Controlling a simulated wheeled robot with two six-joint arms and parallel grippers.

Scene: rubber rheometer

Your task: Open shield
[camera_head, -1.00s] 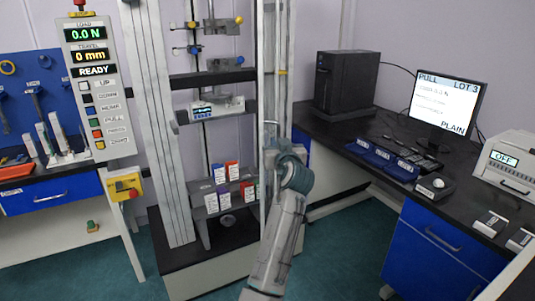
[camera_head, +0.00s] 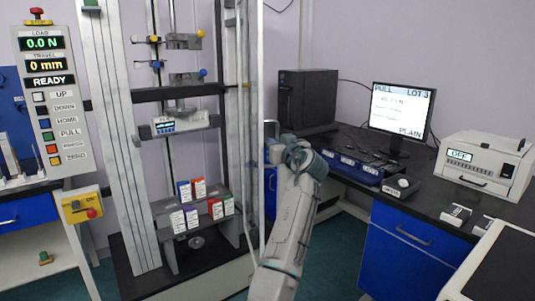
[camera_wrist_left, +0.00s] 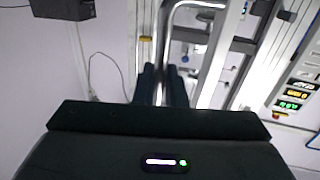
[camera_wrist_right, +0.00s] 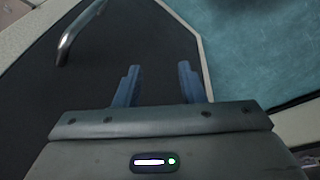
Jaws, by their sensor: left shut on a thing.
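The test machine's shield shows as a thin pale upright edge (camera_head: 262,75) right of the machine's right column (camera_head: 238,110); its clear panel is hard to make out. My left gripper (camera_head: 270,150) is at this edge. In the left wrist view its dark fingers (camera_wrist_left: 163,75) are close together around a slim metal bar (camera_wrist_left: 161,45), apparently the shield's handle. The fingertips are partly hidden in the head view. My right gripper (camera_wrist_right: 160,78) is open and empty, in its wrist view only, above a dark surface.
Inside the machine frame, a shelf (camera_head: 190,245) holds several small boxes. A control panel (camera_head: 48,100) and yellow stop box (camera_head: 82,206) stand left. A dark bench with a black tower (camera_head: 306,98), monitor (camera_head: 402,115) and white instrument (camera_head: 485,163) stands right. A curved metal handle (camera_wrist_right: 75,35) lies near my right gripper.

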